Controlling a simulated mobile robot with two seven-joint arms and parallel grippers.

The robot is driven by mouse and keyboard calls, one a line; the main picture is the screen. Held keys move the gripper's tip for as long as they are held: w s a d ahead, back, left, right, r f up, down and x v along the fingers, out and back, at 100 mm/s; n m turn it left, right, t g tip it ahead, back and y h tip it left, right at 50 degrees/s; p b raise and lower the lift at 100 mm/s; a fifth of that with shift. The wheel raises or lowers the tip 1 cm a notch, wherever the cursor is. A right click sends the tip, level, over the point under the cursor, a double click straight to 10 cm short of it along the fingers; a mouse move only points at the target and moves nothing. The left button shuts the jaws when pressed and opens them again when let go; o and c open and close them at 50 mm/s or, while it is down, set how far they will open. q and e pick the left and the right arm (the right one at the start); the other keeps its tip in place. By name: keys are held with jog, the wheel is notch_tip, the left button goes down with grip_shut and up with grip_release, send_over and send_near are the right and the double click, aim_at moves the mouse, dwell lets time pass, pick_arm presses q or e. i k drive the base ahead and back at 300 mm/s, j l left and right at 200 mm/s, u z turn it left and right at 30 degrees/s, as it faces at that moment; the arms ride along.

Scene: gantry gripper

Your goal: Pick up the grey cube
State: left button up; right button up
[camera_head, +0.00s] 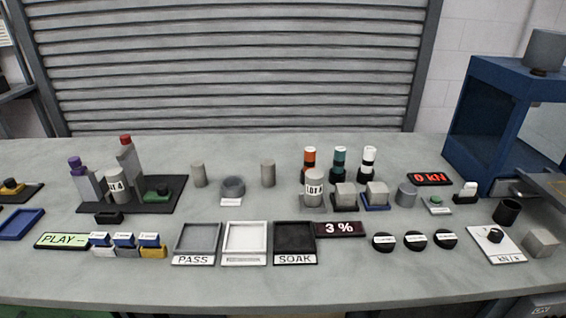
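Several grey things stand on the grey worktable (130,285). A grey cube (541,243) sits alone near the right front, beside a white panel with a black knob. I cannot tell from the picture which cube the task means. Neither of my grippers is in view, and nothing is seen holding a cube.
A blue frame (482,130) stands at the back right. The knob panel (496,245) and a black cup (507,211) are close to the right-hand cube. PASS (177,245), white (226,243) and SOAK (278,243) trays lie mid-front. The front strip is clear.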

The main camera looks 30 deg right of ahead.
aim_at(345, 193)
jog(key=z, duration=1.3)
jog(key=i+l, duration=0.1)
jog(key=l, duration=1.25)
jog(key=i+l+u, duration=0.1)
jog(key=u, duration=1.55)
